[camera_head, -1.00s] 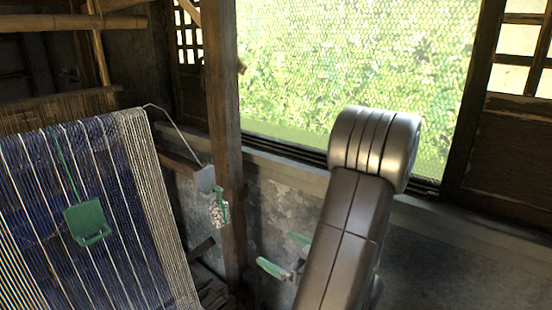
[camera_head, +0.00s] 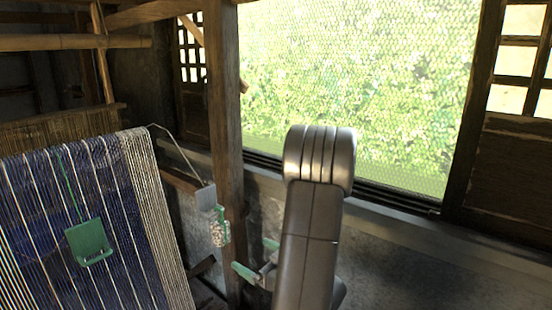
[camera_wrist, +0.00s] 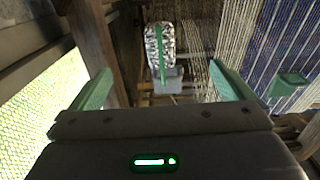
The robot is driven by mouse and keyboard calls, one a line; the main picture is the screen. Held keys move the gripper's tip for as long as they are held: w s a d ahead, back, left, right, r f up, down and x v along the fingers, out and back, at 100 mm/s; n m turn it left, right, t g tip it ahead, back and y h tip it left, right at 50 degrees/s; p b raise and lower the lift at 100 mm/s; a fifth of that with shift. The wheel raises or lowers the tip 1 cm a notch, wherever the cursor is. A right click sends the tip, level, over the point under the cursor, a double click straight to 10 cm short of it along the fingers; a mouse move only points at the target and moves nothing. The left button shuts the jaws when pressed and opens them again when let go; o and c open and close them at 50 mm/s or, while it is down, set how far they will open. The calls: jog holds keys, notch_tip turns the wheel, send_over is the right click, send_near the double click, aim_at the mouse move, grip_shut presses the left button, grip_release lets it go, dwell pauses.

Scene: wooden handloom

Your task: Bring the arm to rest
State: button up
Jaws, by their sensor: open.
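My gripper (camera_head: 257,258) is low in the middle of the head view, partly hidden behind my grey arm. Its two green fingers are spread apart with nothing between them. They also show in the wrist view (camera_wrist: 162,90), left and right, wide apart. A speckled pale piece with a green edge (camera_head: 220,230) hangs below a small grey block (camera_head: 207,197) beside the wooden post. In the wrist view the speckled piece (camera_wrist: 160,40), with a green strip, is beyond the fingers and apart from them.
The loom's blue and white striped warp (camera_head: 110,180) fills the left, with a green plate (camera_head: 88,242) on it. A wooden post (camera_head: 227,150) stands between the loom and my arm. A meshed window (camera_head: 400,80) and its sill are behind. The right side is open.

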jog(key=shift+x, duration=2.3)
jog(key=b+v, duration=0.1)
jog(key=v, duration=1.2)
jog(key=p, duration=0.6)
send_near(225, 236)
jog(key=x, duration=1)
jog(key=shift+w+a, duration=0.25)
jog(key=shift+w, duration=0.05)
jog(key=shift+w+a+f, duration=0.1)
jog(key=shift+w+a, duration=0.3)
jog(key=shift+a, duration=0.05)
